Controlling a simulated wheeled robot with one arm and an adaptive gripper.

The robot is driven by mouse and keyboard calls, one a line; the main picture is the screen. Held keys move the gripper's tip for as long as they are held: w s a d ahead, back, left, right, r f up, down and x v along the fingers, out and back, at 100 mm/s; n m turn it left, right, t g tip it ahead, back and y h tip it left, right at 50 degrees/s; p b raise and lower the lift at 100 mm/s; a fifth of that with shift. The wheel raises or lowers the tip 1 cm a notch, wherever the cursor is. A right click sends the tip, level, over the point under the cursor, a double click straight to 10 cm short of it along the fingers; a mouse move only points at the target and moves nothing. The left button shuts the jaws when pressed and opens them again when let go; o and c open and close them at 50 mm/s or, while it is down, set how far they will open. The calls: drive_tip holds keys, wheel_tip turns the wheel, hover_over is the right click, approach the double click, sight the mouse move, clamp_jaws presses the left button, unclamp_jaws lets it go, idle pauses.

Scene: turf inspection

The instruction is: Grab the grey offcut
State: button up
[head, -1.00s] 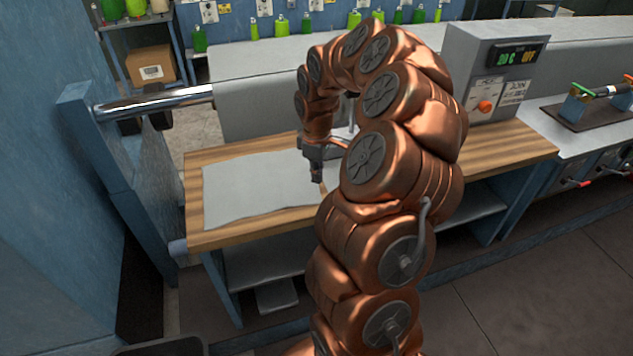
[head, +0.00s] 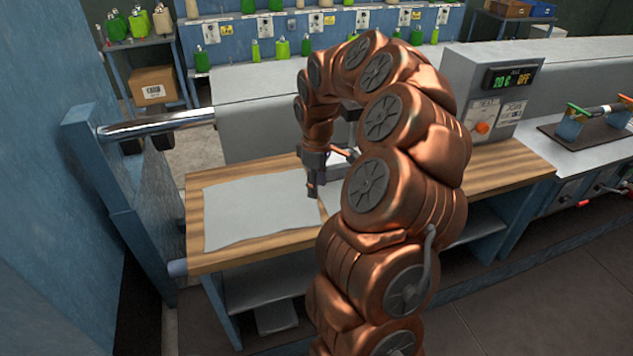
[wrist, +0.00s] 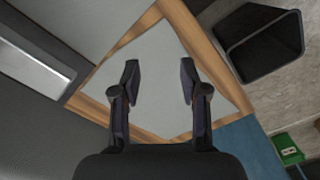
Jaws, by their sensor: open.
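A flat light grey sheet, the grey offcut by its look (head: 255,212), lies on the wooden bench top (head: 200,258) at left in the head view. More grey surface (head: 334,200) shows right of my gripper, partly hidden by my arm. My gripper (head: 313,193) points down over the bench by the sheet's right side. In the wrist view my gripper (wrist: 160,80) is open, with nothing held between its fingers. A grey sheet (wrist: 160,55) lies beneath and beyond the fingers, bordered by strips of wood. I cannot tell the height above it.
A grey control box (head: 497,90) stands at the bench's back right. A metal bar (head: 155,123) on a blue frame (head: 95,150) stands at left. The wrist view shows a dark open bin (wrist: 262,45) beyond the bench edge and another grey surface (wrist: 75,22) at upper left.

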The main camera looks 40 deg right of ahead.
drive_tip(key=o, duration=0.7)
drive_tip(key=shift+c, duration=0.2)
drive_tip(key=m, duration=2.1)
hover_over(295, 225)
drive_tip(key=f, duration=0.1)
drive_tip(key=shift+d+f+b, duration=0.15)
drive_tip(key=shift+f+b, duration=0.5)
drive_tip(key=shift+f, duration=4.45)
drive_tip(key=shift+f, duration=0.15)
